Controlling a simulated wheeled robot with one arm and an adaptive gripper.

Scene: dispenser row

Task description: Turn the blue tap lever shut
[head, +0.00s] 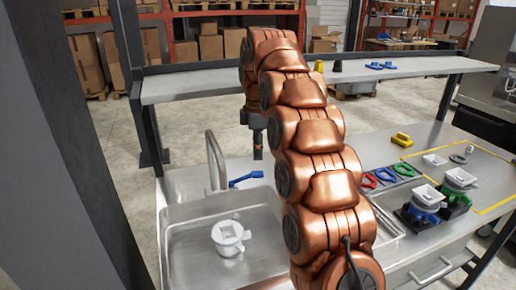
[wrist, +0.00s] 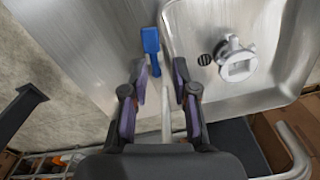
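The blue tap lever (head: 246,179) sits at the back edge of the sink, to the right of the metal tap (head: 215,160). In the wrist view the blue lever (wrist: 151,47) lies just beyond my fingertips, nearer the left one. My gripper (wrist: 161,68) is open, its two dark fingers apart with nothing gripped. A pale narrow bar shows between the fingers, possibly the tap. I cannot tell whether a finger touches the lever.
A white fitting (head: 229,238) lies in the sink basin (head: 185,262); it also shows in the wrist view (wrist: 236,64). A raised shelf (head: 195,86) runs behind the sink. Red, blue and green handles (head: 385,175) and dispensers (head: 426,202) stand to the right.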

